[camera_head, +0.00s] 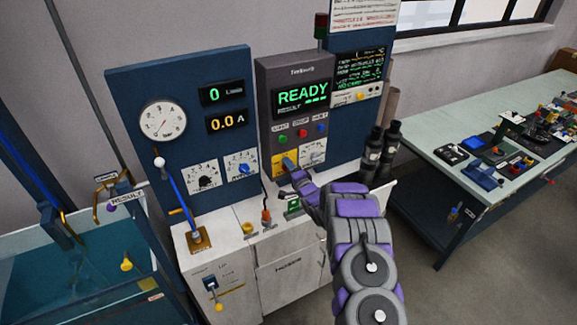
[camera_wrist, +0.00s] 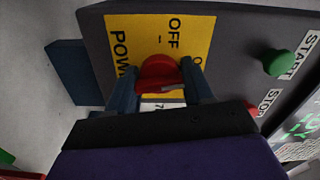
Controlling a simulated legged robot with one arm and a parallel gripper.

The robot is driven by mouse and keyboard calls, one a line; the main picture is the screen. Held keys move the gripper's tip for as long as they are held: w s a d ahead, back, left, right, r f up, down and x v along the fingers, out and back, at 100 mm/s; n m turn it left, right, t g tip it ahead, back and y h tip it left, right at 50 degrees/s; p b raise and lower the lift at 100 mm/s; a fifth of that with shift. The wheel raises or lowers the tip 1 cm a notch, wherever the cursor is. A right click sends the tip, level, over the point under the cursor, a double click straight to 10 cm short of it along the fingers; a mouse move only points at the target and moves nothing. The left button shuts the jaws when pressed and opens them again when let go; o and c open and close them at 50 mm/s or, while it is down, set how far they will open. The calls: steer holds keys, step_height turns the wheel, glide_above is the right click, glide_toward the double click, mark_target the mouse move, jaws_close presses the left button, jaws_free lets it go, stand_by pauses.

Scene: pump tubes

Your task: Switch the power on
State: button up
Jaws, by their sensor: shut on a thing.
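The power switch is a red knob (camera_wrist: 159,70) on a yellow plate (camera_wrist: 205,28) lettered POWER and OFF, with the second position's label partly covered. In the wrist view my gripper (camera_wrist: 162,78) has one blue finger on each side of the knob and is shut on it. In the head view my gripper (camera_head: 289,164) is at the yellow plate (camera_head: 278,158), low on the grey control panel (camera_head: 268,85), and hides the knob. I cannot tell which position the knob points to. The panel's screen (camera_head: 302,97) reads READY in green.
Green, red and blue buttons (camera_head: 302,133) sit just above the plate. A blue board (camera_head: 130,95) with a gauge and dials stands left, above a white cabinet (camera_head: 290,275) with levers. Dark cylinders (camera_head: 374,150) stand right. A bench (camera_head: 460,140) with parts is farther right.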

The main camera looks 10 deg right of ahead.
steer(key=shift+d+f+m+p, duration=0.1)
steer(key=shift+m+p, duration=0.3)
steer(key=shift+m, duration=0.7)
steer(key=o, duration=1)
steer(key=shift+w+d+f, duration=0.1)
steer(key=shift+o, duration=0.2)
steer(key=shift+s+d, duration=0.15)
steer(key=shift+s, duration=0.35)
steer(key=v, duration=1.6)
steer(key=shift+s, duration=0.2)
steer(key=shift+d, duration=0.1)
